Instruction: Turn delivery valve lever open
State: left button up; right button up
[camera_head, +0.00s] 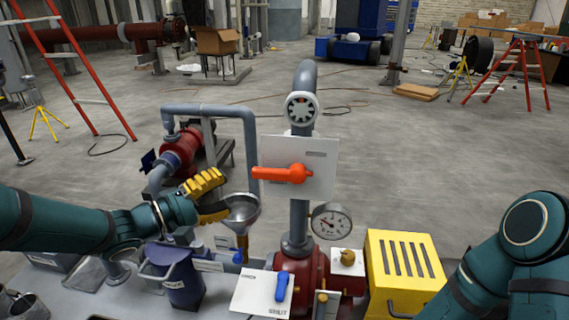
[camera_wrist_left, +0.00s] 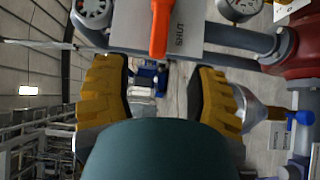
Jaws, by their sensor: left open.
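The orange lever (camera_head: 283,174) sits on a white plate (camera_head: 318,184) on the upright grey pipe and lies level, its handle pointing left. In the left wrist view the orange lever (camera_wrist_left: 159,28) shows at the top, beside the printed word SHUT. My left gripper (camera_head: 225,193) has yellow fingers and is open and empty. It is to the left of and a little below the lever's handle end, apart from it. In the wrist view, its two fingers stand wide apart below the lever. My right arm shows at the lower right, but its gripper is out of view.
A metal funnel (camera_head: 241,209) is close under my left gripper. A pressure gauge (camera_head: 331,222) and a yellow slotted box (camera_head: 404,268) stand to the right. A blue lever (camera_head: 283,287) on a white plate and a blue bucket (camera_head: 178,280) are in front.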

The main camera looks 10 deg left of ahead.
aim_at(276, 171)
pick_arm(q)
jog(key=b+x, duration=0.1)
jog(key=x, duration=1.2)
jog(key=shift+w+d+b, duration=0.2)
jog(key=shift+b, duration=0.2)
grip_shut()
